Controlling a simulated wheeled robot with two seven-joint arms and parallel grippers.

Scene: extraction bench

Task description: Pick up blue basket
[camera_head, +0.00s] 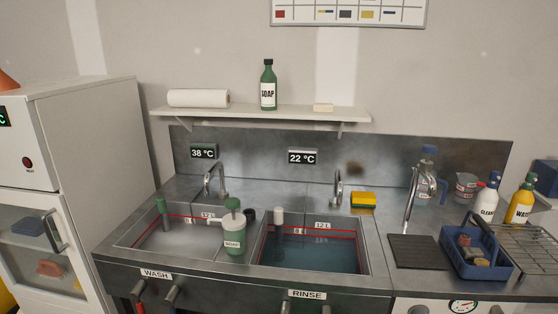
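The blue basket (452,252) stands on the counter at the right, between a dark ribbed mat and a wire rack. It is upright with a raised handle, and several small items (464,241) lie in it, reddish, tan and dark. Neither my left nor my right gripper shows in this view.
The dark mat (418,252) lies left of the basket, the wire rack (530,248) right of it. White (486,202) and yellow (520,206) bottles stand close behind. The rinse sink (312,250) holds water.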

